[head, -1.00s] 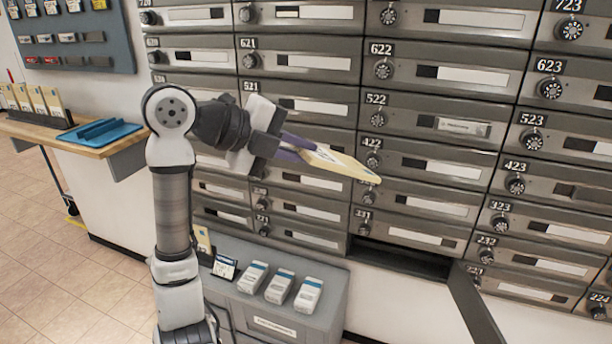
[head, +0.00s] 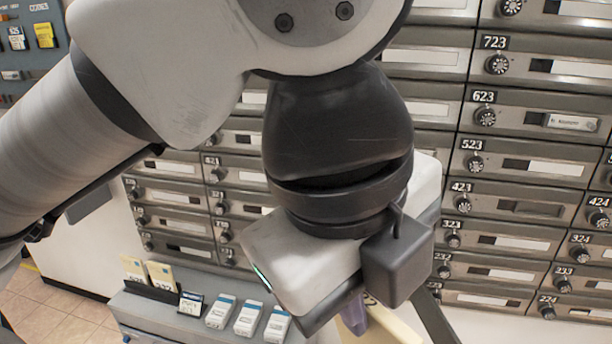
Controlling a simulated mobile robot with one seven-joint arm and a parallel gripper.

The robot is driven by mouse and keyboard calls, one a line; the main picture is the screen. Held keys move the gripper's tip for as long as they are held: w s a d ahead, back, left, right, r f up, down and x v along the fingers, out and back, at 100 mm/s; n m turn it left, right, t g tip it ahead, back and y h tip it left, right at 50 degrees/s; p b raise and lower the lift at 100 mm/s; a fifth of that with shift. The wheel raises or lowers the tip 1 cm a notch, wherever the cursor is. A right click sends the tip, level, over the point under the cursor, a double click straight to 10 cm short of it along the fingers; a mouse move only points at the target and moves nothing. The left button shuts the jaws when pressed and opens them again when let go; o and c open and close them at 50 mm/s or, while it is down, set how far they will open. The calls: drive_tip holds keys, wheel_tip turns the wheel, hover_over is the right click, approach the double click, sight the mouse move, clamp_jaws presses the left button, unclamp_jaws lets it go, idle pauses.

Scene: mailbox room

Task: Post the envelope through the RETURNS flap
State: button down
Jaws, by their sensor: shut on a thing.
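My gripper (head: 354,314) is at the bottom centre of the head view, mostly behind my own large wrist and hand. A purple finger shows there, shut on the pale yellow envelope (head: 393,328). Only part of the envelope shows, pointing down and cut off by the bottom edge of the picture. I cannot make out a flap marked RETURNS in this view.
A wall of numbered grey mailboxes (head: 520,185) fills the right and back. A dark open door panel (head: 436,318) stands close right of the envelope. A grey counter (head: 150,308) at lower left bears white boxes (head: 248,318) and cards in a holder (head: 160,276).

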drive_tip(key=s+a+f+n+g+y+p, duration=0.1)
drive_tip(key=s+a+f+n+y, duration=0.1)
drive_tip(key=s+a+f+n, duration=0.3)
wheel_tip(320, 180, down, 4)
drive_tip(key=n, duration=0.6)
drive_tip(key=shift+f+g+p, duration=0.15)
drive_tip(key=shift+g+p, duration=0.2)
drive_tip(key=shift+g, duration=0.05)
drive_tip(key=shift+a, duration=0.1)
